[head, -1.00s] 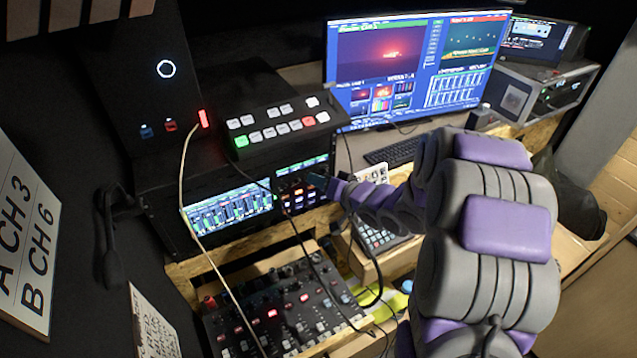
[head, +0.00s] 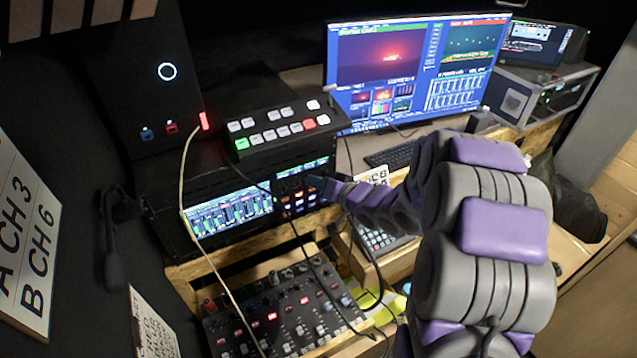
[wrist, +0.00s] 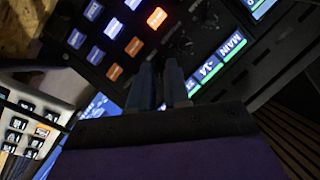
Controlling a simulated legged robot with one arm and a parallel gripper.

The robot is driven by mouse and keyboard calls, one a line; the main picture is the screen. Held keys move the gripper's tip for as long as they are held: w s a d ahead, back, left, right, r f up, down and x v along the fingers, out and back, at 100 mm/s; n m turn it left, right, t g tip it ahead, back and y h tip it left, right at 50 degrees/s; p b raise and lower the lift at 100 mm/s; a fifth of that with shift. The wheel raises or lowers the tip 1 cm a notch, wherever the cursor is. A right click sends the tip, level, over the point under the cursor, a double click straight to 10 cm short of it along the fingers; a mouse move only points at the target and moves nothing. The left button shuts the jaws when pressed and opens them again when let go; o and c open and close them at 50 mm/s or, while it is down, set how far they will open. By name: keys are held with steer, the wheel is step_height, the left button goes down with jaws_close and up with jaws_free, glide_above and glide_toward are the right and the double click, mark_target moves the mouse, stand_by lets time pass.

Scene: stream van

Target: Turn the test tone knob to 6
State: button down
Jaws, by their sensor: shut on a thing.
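The rack unit (head: 297,194) with lit orange and white buttons is at the centre of the head view. My gripper (head: 319,185) reaches its right side from the right. In the wrist view the two narrow blue-grey fingers of my gripper (wrist: 159,70) are close together against the dark panel (wrist: 192,25). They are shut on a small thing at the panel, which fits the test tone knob. The knob itself is hidden by the fingers and the dark, so its pointer and the number 6 cannot be read.
Several lit buttons (wrist: 114,28) and a display with a MAIN label (wrist: 231,44) lie close to the fingers. A switcher (head: 278,130) sits above the rack, a mixer (head: 283,312) below it. Cables (head: 186,165) hang in front. A monitor (head: 400,65) stands behind.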

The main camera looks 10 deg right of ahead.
steer(key=shift+a+n+h+b, duration=0.2)
steer(key=shift+n+h+b, duration=0.55)
steer(key=shift+n+h, duration=0.85)
steer(key=shift+s+n, duration=0.1)
steer(key=shift+n, duration=0.3)
steer(key=c, duration=1.4)
jaws_free()
steer(key=shift+y, duration=0.3)
steer(key=shift+r, duration=0.15)
